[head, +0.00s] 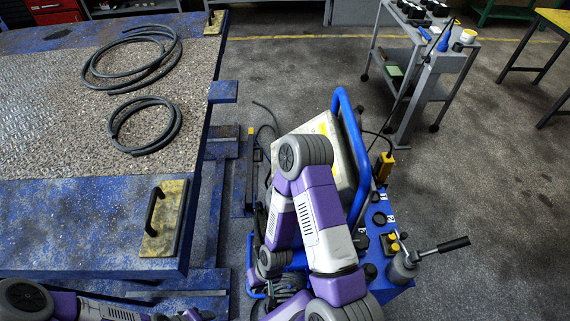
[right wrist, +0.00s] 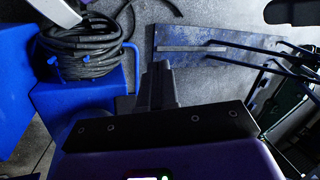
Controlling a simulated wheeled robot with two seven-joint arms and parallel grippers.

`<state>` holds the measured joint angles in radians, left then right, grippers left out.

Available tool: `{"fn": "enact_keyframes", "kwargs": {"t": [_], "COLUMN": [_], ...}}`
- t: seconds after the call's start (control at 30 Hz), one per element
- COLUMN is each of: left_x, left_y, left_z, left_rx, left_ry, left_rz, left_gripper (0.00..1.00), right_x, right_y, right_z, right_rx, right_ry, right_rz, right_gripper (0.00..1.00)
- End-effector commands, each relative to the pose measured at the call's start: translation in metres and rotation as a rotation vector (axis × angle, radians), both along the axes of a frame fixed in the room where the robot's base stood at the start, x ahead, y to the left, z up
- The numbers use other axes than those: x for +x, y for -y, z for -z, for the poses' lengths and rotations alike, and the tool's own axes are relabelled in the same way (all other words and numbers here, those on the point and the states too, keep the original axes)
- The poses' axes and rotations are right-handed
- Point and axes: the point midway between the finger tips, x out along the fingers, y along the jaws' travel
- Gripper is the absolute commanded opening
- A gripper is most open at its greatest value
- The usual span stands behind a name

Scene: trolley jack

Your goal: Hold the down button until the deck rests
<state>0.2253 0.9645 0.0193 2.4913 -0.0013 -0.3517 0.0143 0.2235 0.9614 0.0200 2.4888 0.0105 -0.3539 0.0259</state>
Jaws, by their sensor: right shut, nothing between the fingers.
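The blue deck (head: 90,220) with a speckled grey top fills the left of the head view. How high it stands is unclear. A blue control panel (head: 378,201) with dark round controls and a yellow one stands at the lower centre right. I cannot tell which control is the down button. My right arm crosses in front of the panel's left side. My right gripper (right wrist: 160,72) is shut and empty in the right wrist view, with a blue box (right wrist: 85,105) to its left. My left arm shows at the bottom left; its gripper is out of view.
Hose coils (head: 145,125) lie on the deck. A blue handle (head: 349,140) rises behind my right arm. A lever with a black grip (head: 453,244) sticks out right of the panel. A grey tool cart (head: 427,70) stands beyond.

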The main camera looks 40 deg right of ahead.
Motion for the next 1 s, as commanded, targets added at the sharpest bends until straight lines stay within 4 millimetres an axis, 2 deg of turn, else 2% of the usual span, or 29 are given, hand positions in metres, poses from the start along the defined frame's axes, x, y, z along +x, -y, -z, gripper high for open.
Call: {"fn": "enact_keyframes", "kwargs": {"t": [0.03,0.13,0.27,0.4,0.47,0.6,0.7,0.8,0.9,1.0], "left_x": [0.000,0.000,0.000,0.001,0.001,0.000,0.000,0.000,0.000,0.000], "left_y": [0.000,0.000,0.000,0.000,0.000,0.000,0.000,0.000,0.000,0.000], "left_z": [-0.006,-0.022,-0.054,-0.087,-0.084,-0.089,-0.096,-0.101,-0.106,-0.109], "left_rx": [0.000,0.000,0.000,-0.001,0.000,0.000,0.000,0.000,0.000,0.000], "left_ry": [0.000,0.000,0.001,0.001,0.003,0.000,0.001,0.001,0.001,0.001], "left_rz": [0.000,0.000,0.001,0.001,0.001,0.001,0.001,0.001,0.001,0.001], "left_gripper": [0.67,0.81,0.81,0.81,0.81,0.81,0.81,0.81,0.81,0.81], "right_x": [0.007,0.031,0.079,0.129,0.151,0.193,0.214,0.226,0.231,0.233], "right_y": [0.003,0.012,0.036,0.065,0.079,0.113,0.134,0.151,0.161,0.166], "right_z": [-0.007,-0.028,-0.073,-0.132,-0.145,-0.196,-0.238,-0.277,-0.308,-0.329], "right_rx": [-0.008,-0.037,-0.069,-0.051,-0.016,0.128,0.296,0.490,0.677,0.825], "right_ry": [0.006,0.016,0.045,0.087,0.112,0.158,0.173,0.163,0.130,0.090], "right_rz": [0.039,0.200,0.568,1.016,1.242,1.778,2.161,2.502,2.771,2.958], "right_gripper": [0.00,0.00,0.00,0.00,0.00,0.00,0.00,0.00,0.00,0.00]}}
